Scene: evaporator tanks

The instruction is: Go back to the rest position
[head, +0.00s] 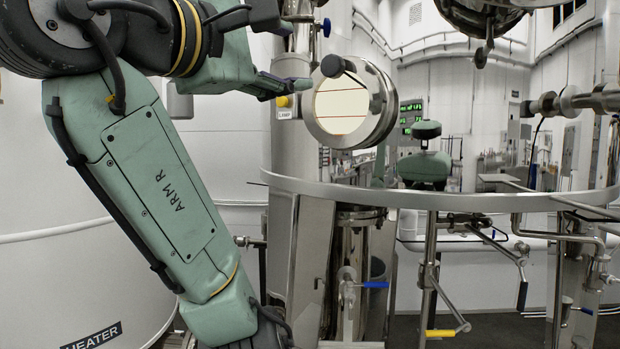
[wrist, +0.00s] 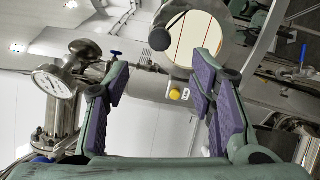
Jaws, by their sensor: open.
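My gripper (wrist: 160,82) is open and empty in the wrist view, with a purple-padded finger on each side and a clear gap between them. Beyond the gap are the round lit sight glass (wrist: 200,45), its black knob (wrist: 159,39) and a yellow button (wrist: 175,94). In the head view my green arm reaches from the lower middle up across the left. One green finger (head: 278,84) shows just above the yellow button (head: 283,101), which has a LAMP label. I cannot tell whether it touches anything. The rest position is not marked in view.
The sight glass (head: 341,108) and a steel column stand close by the gripper. A curved steel rail (head: 450,200) crosses the right. A white heater tank (head: 70,270) is at lower left. In the wrist view a pressure gauge (wrist: 52,82) stands left of the fingers.

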